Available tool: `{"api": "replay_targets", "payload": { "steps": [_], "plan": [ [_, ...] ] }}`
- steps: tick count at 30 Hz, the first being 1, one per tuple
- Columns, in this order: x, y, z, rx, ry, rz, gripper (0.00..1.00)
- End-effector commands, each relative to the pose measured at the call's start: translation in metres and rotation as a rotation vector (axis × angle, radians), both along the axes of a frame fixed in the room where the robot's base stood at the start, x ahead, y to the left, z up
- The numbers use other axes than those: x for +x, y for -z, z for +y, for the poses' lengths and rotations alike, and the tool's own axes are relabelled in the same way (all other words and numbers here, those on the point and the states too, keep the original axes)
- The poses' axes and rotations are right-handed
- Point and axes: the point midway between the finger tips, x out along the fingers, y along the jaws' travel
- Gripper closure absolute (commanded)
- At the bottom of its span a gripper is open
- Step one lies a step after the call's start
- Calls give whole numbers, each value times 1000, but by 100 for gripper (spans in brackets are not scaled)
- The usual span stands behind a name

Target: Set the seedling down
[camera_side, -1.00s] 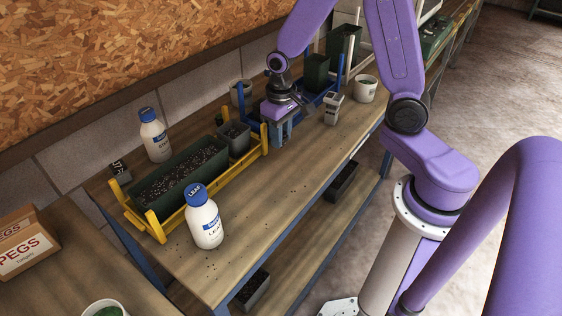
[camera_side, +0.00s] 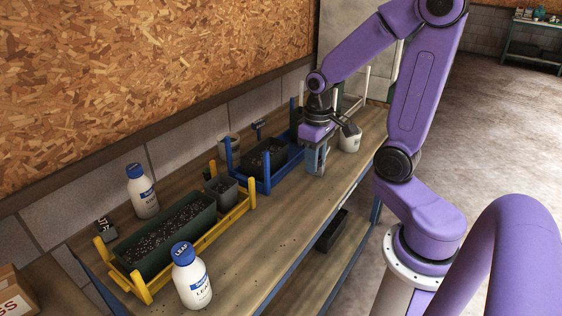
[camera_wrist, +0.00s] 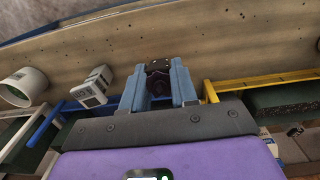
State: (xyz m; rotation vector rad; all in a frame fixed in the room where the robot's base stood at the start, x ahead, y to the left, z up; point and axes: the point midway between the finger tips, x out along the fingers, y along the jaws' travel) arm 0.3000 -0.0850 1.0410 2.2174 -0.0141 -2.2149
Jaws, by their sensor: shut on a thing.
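My gripper (camera_side: 317,160) is low over the bench in front of the blue rack (camera_side: 268,180), with its fingers pointing down. In the wrist view its two blue fingers (camera_wrist: 159,88) are shut on a small dark thing, the seedling (camera_wrist: 158,67). Only its dark upper part shows between the fingertips; I make out no leaves. In the side view the fingers hide it, and I cannot tell whether it touches the bench top.
A yellow rack (camera_side: 197,243) holds a soil-filled trough (camera_side: 165,240) and a small grey pot (camera_side: 222,188). Two white bottles, one at the front (camera_side: 190,280) and one behind (camera_side: 142,192), flank it. A white pot (camera_wrist: 22,88) and a grey-white device (camera_wrist: 93,88) stand nearby. The front strip of bench is mostly clear.

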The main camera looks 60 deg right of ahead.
Motion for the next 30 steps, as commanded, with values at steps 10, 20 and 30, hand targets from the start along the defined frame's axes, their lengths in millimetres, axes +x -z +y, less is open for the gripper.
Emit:
{"api": "replay_targets", "payload": {
  "steps": [10, 20, 30],
  "plan": [
    [-17, -7, -16, -4, 0, 4, 100],
    [23, 13, -30, -3, 0, 5, 100],
    [69, 39, -46, -3, 0, 5, 100]
  ]
}}
